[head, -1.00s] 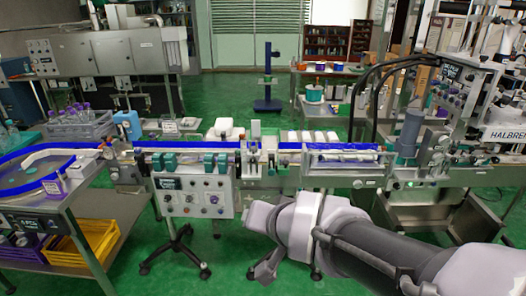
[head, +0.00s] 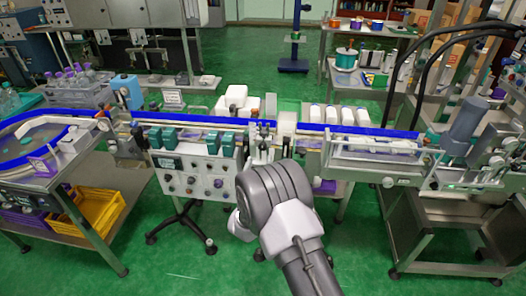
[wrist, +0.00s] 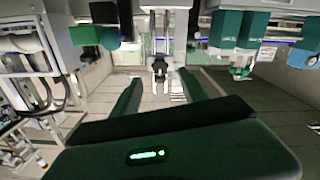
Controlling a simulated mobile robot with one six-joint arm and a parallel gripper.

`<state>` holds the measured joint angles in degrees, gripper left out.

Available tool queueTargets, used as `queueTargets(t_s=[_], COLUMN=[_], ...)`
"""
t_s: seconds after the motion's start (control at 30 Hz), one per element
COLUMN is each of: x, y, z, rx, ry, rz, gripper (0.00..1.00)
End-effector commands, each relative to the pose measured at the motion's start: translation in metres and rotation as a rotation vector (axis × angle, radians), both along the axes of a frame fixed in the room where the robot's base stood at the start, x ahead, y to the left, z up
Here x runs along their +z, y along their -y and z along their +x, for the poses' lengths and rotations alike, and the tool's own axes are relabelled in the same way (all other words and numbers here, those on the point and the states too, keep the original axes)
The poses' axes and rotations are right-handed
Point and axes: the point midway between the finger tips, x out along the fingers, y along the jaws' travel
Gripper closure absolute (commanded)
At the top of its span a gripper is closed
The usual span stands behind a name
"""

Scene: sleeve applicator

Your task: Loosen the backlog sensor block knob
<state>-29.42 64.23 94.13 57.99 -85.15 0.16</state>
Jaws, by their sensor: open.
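In the wrist view my gripper (wrist: 160,78) is open, with its two green fingers apart and nothing between them that I can see touching. A small black knob-like part (wrist: 160,67) on a pale metal post shows straight ahead, between the fingertips in the picture and apart from them. It may be the backlog sensor block knob; I cannot be certain. In the head view a small sensor block assembly (head: 262,131) stands on the conveyor at the middle. My arm's wrist is just below it in the picture and hides the gripper.
A control panel (head: 196,178) with knobs hangs left of my wrist, under green motors (head: 190,140). A guarded conveyor section (head: 375,153) lies to the right. In the wrist view, green motor blocks (wrist: 238,32) hang at upper right. Green floor is clear in front.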

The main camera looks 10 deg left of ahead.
Motion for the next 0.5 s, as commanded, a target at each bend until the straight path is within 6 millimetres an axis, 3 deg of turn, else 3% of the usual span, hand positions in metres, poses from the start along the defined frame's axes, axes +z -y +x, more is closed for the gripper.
queueTargets(t_s=[0.1,0.2,0.5], x=[-0.002,-0.003,-0.001], y=[0.002,0.003,0.003], z=[0.032,0.051,0.071], rx=[-0.001,-0.001,0.001], ry=[0.002,0.000,-0.002], rz=[0.002,0.000,-0.001], gripper=[0.49,0.49,0.49])
